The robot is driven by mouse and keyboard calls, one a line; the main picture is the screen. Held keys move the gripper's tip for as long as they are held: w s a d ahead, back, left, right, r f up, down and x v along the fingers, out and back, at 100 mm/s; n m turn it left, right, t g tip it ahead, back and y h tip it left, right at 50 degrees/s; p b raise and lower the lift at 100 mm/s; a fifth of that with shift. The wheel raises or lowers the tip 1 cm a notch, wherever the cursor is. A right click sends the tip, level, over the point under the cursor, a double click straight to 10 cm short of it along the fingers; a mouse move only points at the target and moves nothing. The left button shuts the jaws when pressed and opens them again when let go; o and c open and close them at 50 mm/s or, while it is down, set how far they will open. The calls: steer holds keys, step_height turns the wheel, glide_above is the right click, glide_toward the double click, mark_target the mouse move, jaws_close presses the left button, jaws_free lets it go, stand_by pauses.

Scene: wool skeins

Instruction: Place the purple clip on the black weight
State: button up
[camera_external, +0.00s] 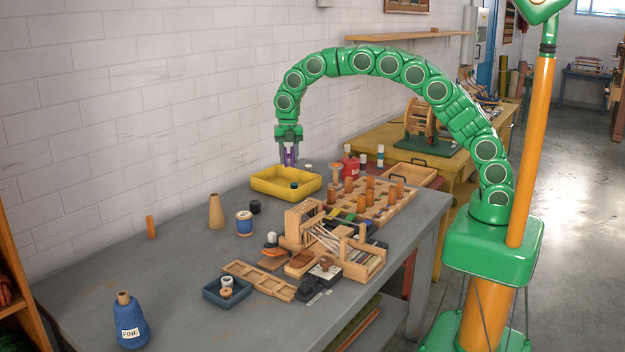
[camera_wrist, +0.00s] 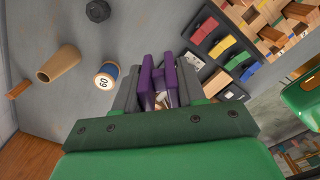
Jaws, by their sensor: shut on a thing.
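The purple clip (camera_wrist: 168,78) is held between the fingers of my gripper (camera_wrist: 158,84), and its two prongs point away from the wrist. In the outside view my gripper (camera_external: 289,158) is raised, with the purple clip (camera_external: 289,153) pointing down; it appears in front of the yellow tray's back edge.
The yellow tray (camera_external: 262,190) holds a small dark thing. A blue thread spool (camera_external: 244,223) and a tan cone (camera_external: 216,212) stand near the weight. Red, blue, green and yellow clips lie in a dark rack (camera_wrist: 226,50). A wooden loom (camera_external: 330,245) and peg board are at right. The left table is mostly clear.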

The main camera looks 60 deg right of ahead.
step_height(320, 180, down, 2)
steer(key=shift+f, duration=0.1)
glide_above(255, 202)
steer(key=shift+f, duration=4.9)
steer(key=shift+w+f, duration=0.15)
steer(key=shift+f, duration=0.1)
steer(key=shift+f, duration=1.55)
steer(key=shift+f, duration=0.1)
